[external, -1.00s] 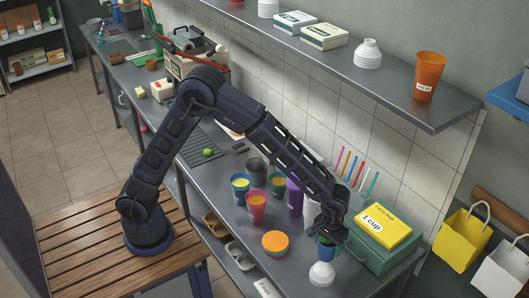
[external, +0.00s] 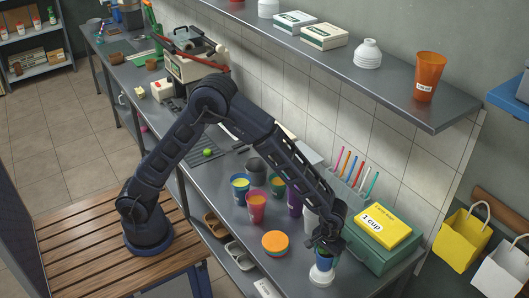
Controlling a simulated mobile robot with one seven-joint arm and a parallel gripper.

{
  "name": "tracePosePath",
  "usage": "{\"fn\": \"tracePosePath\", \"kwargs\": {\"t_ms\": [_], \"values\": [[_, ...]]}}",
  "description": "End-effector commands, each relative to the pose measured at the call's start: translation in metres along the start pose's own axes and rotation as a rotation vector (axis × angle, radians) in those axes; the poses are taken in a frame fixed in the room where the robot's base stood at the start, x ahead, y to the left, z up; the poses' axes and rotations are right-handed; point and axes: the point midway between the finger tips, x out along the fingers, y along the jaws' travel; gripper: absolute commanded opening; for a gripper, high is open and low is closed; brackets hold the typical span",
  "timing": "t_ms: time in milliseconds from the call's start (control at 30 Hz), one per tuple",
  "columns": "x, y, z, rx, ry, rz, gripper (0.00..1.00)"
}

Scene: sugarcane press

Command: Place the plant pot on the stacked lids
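The plant pot (external: 324,260) is a small blue pot with green at its top, near the right front end of the counter. My gripper (external: 325,247) points down and is shut on the upper part of the pot. White stacked lids (external: 321,276) stand directly under the pot, and the pot's bottom hides their top. The pot looks upright and at or just touching the lids; a small gap cannot be ruled out.
An orange-topped stack (external: 275,243) and several colored cups, including a pink one (external: 256,206), stand to the left. A green box (external: 378,247) with a yellow box (external: 384,226) is close on the right. A shelf (external: 330,55) overhangs behind.

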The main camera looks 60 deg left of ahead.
Motion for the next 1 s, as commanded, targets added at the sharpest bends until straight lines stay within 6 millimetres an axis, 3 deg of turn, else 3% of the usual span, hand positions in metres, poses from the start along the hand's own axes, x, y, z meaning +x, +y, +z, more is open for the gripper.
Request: {"fn": "tracePosePath", "kwargs": {"t_ms": [33, 100, 533, 1000], "values": [[0.0, 0.0, 0.0, 0.0, 0.0, 0.0, 0.76], [0.0, 0.0, 0.0, 0.0, 0.0, 0.0, 0.88], [-0.01, 0.0, 0.0, 0.0, 0.001, 0.001, 0.88], [-0.094, 0.0, 0.0, 0.0, 0.002, 0.002, 0.88]]}}
